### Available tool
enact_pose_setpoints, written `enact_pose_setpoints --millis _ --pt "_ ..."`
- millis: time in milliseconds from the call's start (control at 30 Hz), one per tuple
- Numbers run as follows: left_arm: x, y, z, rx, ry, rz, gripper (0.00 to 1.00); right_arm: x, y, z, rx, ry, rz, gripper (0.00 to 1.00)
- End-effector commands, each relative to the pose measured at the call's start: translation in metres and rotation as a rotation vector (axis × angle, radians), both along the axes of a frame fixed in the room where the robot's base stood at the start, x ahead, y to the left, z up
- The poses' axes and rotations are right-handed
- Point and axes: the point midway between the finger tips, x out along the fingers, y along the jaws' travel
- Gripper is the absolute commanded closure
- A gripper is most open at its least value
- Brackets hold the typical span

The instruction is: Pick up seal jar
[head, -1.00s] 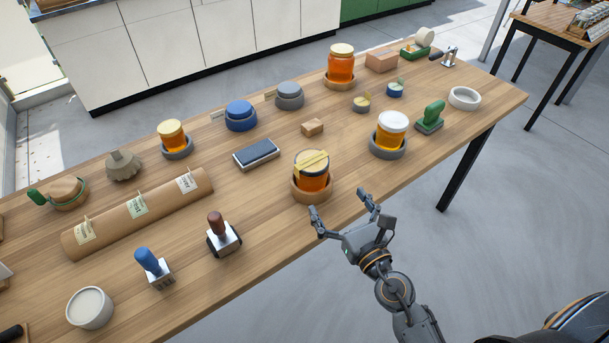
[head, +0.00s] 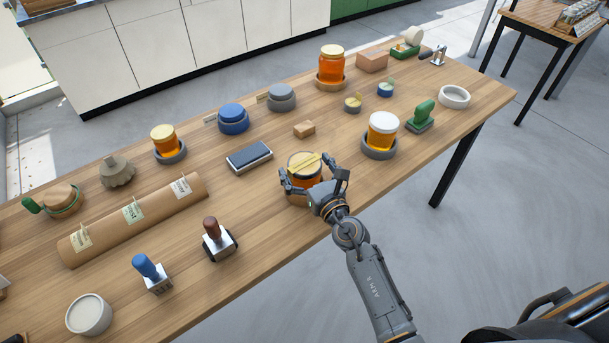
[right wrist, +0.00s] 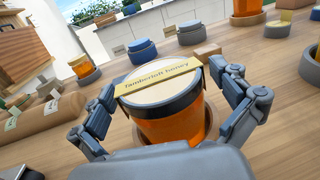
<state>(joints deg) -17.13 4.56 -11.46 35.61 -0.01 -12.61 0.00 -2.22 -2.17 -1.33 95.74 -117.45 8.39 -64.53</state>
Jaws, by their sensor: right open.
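The honey jar with a yellow seal strip over its lid (head: 303,164) stands upright in a round wooden holder (head: 294,199) near the table's front edge. In the right wrist view the jar (right wrist: 172,122) is large and orange, with a dark-rimmed pale lid; its strip (right wrist: 160,75) reads "Tamberish honey". My right gripper (head: 311,180) is open around the jar, one finger on each side. In the right wrist view the fingers of the right gripper (right wrist: 168,100) flank the jar, with a gap visible at the left. My left gripper is not in view.
A white-lidded jar (head: 382,132) in a grey holder stands to the right. A dark blue pad (head: 249,156) and a small wooden block (head: 304,129) lie behind. A brown-handled stamp (head: 217,241) stands to the left. Bare wood lies between the jar and the stamp.

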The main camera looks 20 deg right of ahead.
Motion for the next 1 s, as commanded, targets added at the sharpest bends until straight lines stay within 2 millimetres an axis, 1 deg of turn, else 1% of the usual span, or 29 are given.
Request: enact_pose_setpoints --millis 167,200,267,300,467,500,567,600,867,1000 --pt "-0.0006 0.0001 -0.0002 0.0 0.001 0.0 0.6 -0.0001 0.0001 -0.0001 0.0 0.0 0.0 0.0" --pt "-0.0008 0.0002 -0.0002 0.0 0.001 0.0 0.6 -0.0001 0.0001 0.0 0.0 0.0 0.0 0.08" --pt "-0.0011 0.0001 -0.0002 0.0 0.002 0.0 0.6 -0.0001 0.0001 0.0 0.0 0.0 0.0 0.2" --pt "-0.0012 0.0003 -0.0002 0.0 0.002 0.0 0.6 -0.0002 0.0001 0.0 0.0 0.0 0.0 0.29" --pt "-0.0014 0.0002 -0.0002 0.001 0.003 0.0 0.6 -0.0003 0.0 0.0 0.0 0.0 0.0 0.61" --pt "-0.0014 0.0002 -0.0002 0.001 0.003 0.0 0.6 -0.0003 0.0 0.0 0.0 0.0 0.0 0.69" --pt "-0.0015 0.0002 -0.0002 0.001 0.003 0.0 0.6 -0.0003 0.0 0.0 0.0 0.0 0.0 0.81" --pt "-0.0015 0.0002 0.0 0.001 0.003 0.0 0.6 0.0004 -0.0002 0.0032 0.001 -0.006 -0.001 0.85" --pt "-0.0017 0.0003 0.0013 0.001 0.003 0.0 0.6 0.0004 -0.0003 0.0042 0.0 -0.006 -0.001 0.86" --pt "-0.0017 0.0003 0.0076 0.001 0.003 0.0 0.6 0.0004 -0.0004 0.0098 0.0 -0.005 -0.001 0.86"
